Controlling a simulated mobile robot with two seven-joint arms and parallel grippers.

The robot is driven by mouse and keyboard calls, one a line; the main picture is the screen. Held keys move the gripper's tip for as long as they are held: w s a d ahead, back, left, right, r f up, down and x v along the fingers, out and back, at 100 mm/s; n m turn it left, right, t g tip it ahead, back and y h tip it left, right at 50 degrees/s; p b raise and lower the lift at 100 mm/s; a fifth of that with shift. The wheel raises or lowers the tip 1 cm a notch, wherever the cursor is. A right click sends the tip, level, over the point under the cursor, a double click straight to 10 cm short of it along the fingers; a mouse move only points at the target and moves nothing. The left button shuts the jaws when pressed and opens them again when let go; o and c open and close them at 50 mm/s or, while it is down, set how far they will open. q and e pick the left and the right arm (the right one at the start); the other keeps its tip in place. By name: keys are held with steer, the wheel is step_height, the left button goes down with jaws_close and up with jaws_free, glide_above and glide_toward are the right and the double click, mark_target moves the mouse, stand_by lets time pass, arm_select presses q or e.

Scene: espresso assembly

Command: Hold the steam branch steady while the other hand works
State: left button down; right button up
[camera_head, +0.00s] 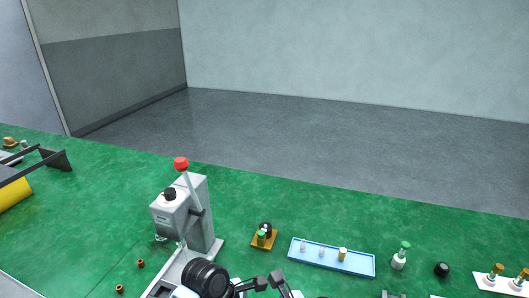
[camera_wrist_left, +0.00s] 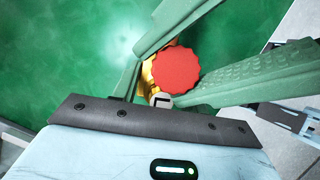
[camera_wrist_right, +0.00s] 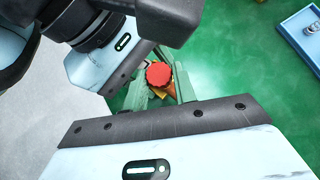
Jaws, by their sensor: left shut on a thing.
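The steam branch (camera_wrist_left: 148,72) is a brass fitting under a red scalloped knob (camera_wrist_left: 175,69). My left gripper (camera_wrist_left: 152,88) is shut on the fitting just below the knob; the knob partly hides the hold. In the right wrist view the red knob (camera_wrist_right: 159,74) sits between the fingers of my right gripper (camera_wrist_right: 160,88), with a little brass showing below it. My right gripper's fingers are apart, one on each side of the fitting; I cannot tell whether they touch it. In the head view the branch is hidden low in the picture.
The grey espresso machine (camera_head: 207,215) with a red-topped lever stands close by. A blue tray (camera_head: 360,268) with small fittings, an orange-brown pad (camera_head: 271,243), a green-topped bottle (camera_head: 399,260) and a black knob (camera_head: 441,269) lie to the right. Green bench behind them is clear.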

steer(key=o, duration=0.4)
steer(key=shift+s, duration=0.1)
steer(key=shift+v, duration=2.5)
steer(key=v, duration=1.2)
